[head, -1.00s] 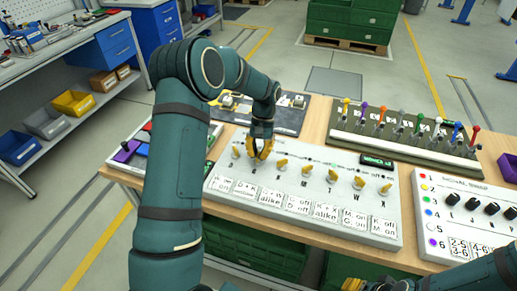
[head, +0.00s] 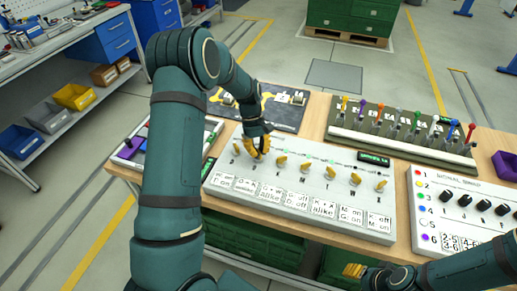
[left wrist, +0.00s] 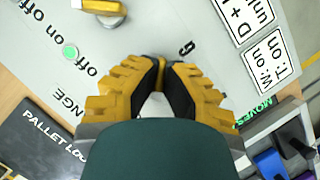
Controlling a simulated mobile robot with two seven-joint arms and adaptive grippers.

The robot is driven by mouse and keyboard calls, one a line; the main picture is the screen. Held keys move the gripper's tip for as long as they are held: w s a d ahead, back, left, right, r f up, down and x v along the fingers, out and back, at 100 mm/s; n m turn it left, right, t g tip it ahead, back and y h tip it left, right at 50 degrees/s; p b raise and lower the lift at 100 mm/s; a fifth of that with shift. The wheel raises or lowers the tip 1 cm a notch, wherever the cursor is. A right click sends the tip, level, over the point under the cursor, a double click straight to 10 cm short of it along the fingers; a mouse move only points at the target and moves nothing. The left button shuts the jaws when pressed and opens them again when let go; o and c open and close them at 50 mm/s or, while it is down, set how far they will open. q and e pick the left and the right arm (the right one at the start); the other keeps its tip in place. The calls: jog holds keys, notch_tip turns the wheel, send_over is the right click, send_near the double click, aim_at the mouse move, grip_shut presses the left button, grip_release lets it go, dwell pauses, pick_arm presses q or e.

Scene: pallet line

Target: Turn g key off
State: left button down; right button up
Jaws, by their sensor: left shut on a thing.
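The white key panel (head: 300,215) lies on the wooden table, with a row of yellow keys and printed cards below them. My left gripper (head: 258,155) is down on the panel at the second key from the left. In the left wrist view its yellow fingers (left wrist: 163,75) are closed together beside the printed letter "g" (left wrist: 186,48). The neighbouring key (left wrist: 100,7) shows at the top of the left wrist view. My right gripper (head: 354,270) is low, in front of the table; its fingers are too small to judge.
A board of coloured levers (head: 400,140) stands behind the panel. A signal board (head: 455,225) with black knobs is at the right, and a purple bin (head: 505,165) behind it. A dark board (head: 285,112) lies behind the left part of the panel. Other keys stand close right of my left gripper.

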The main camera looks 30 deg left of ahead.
pick_arm(q)
jog(key=shift+s+f, duration=0.1)
dwell(0.3)
jog(key=c, duration=1.1)
grip_release()
jog(key=v, duration=1.2)
jog(key=shift+a, duration=0.15)
